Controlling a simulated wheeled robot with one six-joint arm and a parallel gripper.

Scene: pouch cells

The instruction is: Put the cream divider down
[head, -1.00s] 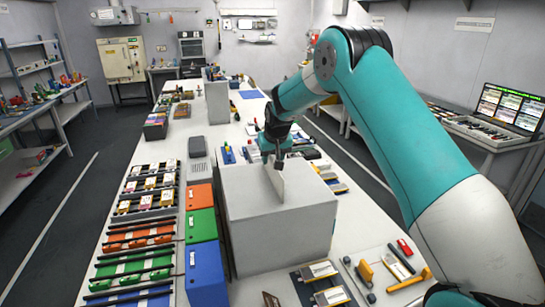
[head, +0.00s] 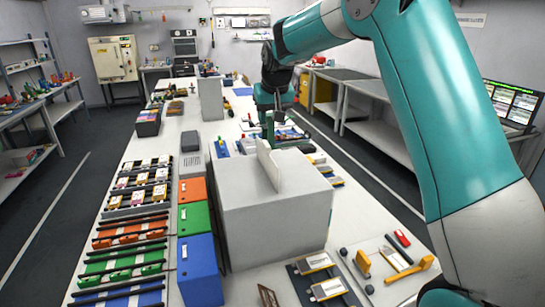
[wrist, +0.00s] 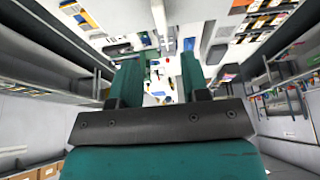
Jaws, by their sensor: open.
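The cream divider (head: 268,165) is a thin pale plate standing on edge on top of a large light grey block (head: 285,215) in the head view. Its lower edge appears to rest on the block's top. My gripper (head: 284,138) is behind the divider's upper edge in the head view and no longer holds it; the exact gap is hard to judge. In the wrist view my gripper (wrist: 161,75) shows two teal fingers wide apart with no object clamped between them. I cannot surely pick out the divider in the wrist view.
Rows of racks with pouch cells (head: 140,200) lie further left. Tools and cells (head: 320,265) lie at the front right.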

